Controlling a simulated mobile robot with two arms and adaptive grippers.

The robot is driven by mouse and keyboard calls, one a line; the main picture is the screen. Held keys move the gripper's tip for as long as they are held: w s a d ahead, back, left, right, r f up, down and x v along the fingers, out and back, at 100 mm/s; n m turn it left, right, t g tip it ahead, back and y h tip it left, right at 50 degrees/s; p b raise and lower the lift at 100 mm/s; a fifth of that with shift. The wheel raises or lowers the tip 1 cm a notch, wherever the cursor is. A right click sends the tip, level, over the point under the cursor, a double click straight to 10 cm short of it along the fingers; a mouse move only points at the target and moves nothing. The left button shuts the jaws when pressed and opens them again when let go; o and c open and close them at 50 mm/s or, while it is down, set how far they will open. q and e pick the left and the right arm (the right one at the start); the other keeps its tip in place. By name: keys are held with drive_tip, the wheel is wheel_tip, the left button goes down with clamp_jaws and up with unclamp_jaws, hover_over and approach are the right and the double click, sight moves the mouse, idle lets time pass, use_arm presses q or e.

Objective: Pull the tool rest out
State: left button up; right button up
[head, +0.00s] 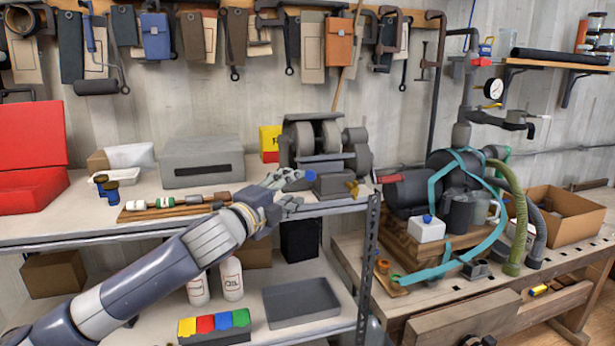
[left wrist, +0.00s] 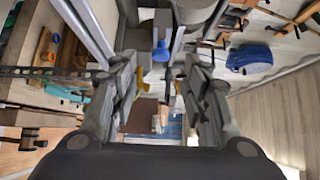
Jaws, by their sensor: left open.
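The bench grinder (head: 325,140) stands on the upper shelf by the wall, with two grey wheels. A small blue knob (head: 310,175) shows low on its front, beside my left gripper's fingertips; I take it as part of the tool rest. In the left wrist view the blue knob (left wrist: 161,52) sits at the end of a grey bar, between and beyond the open fingers. My left gripper (head: 291,190) is open and empty in front of the grinder; its two fingers also show in the left wrist view (left wrist: 160,78). The rest's other parts are hard to make out. My right gripper is not in view.
A grey box (head: 202,160) and a wooden tray of tools (head: 165,207) stand left of the grinder. A shelf upright (head: 368,265) stands below right. A motor with hoses (head: 425,190) fills the right bench. Tools hang on the wall above.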

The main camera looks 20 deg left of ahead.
sight(309, 177)
use_arm(q)
drive_tip(key=w, duration=0.2)
drive_tip(key=w+d+p, duration=0.1)
drive_tip(key=w, duration=0.2)
drive_tip(key=w+p, duration=0.1)
drive_tip(key=w, duration=0.1)
drive_tip(key=shift+w+d+r, duration=0.1)
drive_tip(key=shift+w+d, duration=0.45)
drive_tip(key=shift+w, duration=0.6)
clamp_jaws()
